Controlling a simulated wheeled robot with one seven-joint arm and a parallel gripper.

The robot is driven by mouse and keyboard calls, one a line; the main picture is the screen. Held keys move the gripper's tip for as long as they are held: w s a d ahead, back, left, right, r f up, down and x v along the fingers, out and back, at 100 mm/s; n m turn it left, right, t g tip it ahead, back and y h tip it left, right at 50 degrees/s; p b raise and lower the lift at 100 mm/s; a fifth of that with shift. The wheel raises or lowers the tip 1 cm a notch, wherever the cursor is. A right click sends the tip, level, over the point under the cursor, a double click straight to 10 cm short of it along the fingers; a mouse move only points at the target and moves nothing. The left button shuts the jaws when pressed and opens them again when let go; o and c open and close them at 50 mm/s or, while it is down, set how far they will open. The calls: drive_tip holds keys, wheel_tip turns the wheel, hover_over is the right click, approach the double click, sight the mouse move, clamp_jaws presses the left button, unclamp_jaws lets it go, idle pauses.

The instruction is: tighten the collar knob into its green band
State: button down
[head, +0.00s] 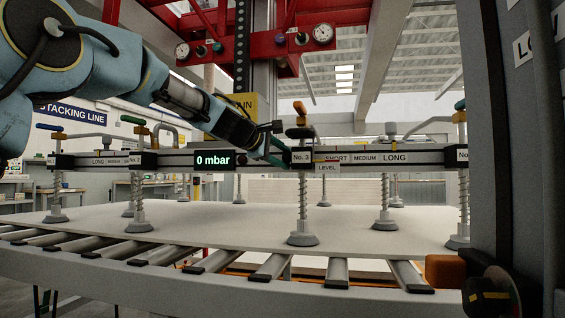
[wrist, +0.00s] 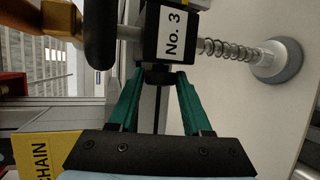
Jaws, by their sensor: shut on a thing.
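My gripper (wrist: 158,80) has two green fingers. They are shut on a small dark collar knob (wrist: 158,70) at the side of the black block labelled No. 3 (wrist: 175,32). In the head view my gripper (head: 282,147) reaches the No. 3 collar (head: 301,157) on the beam from the left; the knob is hidden there. No green band on the knob can be made out in either view. A spring-loaded suction cup (head: 303,238) hangs under the No. 3 collar, above or on the pale sheet; it also shows in the wrist view (wrist: 277,62).
The beam (head: 395,158) carries several collars and cups. A display (head: 213,160) reads 0 mbar. The pale sheet (head: 230,220) lies over rollers (head: 270,266). A yellow chain box (wrist: 45,155) is close to my gripper. A dark column (head: 515,120) stands at right.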

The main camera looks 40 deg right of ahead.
drive_tip(key=shift+f, duration=0.1)
drive_tip(key=shift+c, duration=1.7)
unclamp_jaws()
drive_tip(key=b+v, duration=0.1)
drive_tip(key=v, duration=1)
drive_tip(key=shift+b, duration=0.3)
drive_tip(key=shift+d, duration=0.1)
